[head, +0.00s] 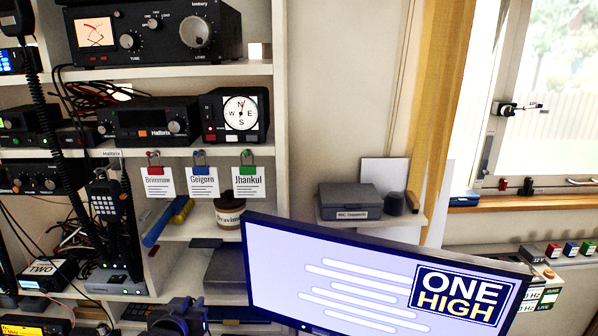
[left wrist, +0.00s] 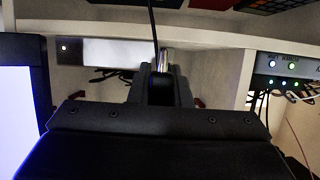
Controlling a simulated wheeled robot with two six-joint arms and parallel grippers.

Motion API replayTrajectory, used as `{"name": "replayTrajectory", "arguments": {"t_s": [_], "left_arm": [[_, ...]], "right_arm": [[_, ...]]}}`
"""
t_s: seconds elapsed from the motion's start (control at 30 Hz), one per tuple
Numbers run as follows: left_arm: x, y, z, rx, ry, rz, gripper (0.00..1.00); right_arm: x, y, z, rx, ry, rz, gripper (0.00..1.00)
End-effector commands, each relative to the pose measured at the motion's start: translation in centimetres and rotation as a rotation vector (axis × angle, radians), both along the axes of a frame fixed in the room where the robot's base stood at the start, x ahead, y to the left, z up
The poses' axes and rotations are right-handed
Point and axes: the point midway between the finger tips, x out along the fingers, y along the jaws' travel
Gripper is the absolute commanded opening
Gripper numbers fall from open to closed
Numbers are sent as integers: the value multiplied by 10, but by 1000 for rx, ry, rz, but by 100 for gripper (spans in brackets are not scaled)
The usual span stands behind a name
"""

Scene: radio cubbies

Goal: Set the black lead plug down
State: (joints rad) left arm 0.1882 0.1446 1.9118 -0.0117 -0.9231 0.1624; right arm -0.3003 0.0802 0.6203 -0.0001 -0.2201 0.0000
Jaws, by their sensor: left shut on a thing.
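My left gripper (head: 180,318) is at the bottom edge of the head view, left of the monitor and in front of the lower shelves. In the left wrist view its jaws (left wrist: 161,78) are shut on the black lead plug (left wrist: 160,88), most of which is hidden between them. A thin black lead (left wrist: 153,30) runs up from the jaws. A narrow silvery piece shows just behind the fingers; I cannot tell what it belongs to. My right gripper is in neither view.
A monitor (head: 340,280) reading ONE HIGH stands close on the right. A shelf board (left wrist: 215,35) crosses above the jaws, and a unit with lit lamps (left wrist: 285,66) sits to the right. A handset (head: 105,205) and a box marked TWO (head: 48,272) stand on the left.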

Motion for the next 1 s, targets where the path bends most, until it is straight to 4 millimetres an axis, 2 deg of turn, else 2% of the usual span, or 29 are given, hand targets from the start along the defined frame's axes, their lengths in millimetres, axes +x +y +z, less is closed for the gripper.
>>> {"name": "replayTrajectory", "arguments": {"t_s": [0.03, 0.2, 0.5, 0.73, 1.0], "left_arm": [[0, -8, 18, 0, -11, -5, 0], [-9, -28, 69, 8, -13, -16, 0], [-46, -55, 145, 7, -13, -33, 0], [-74, -65, 175, -3, -6, -44, 0], [-84, -68, 183, -7, 1, -49, 0]], "right_arm": [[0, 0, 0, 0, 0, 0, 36], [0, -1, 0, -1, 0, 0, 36], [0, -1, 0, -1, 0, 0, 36], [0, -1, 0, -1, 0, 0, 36], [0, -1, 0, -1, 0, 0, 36]]}}
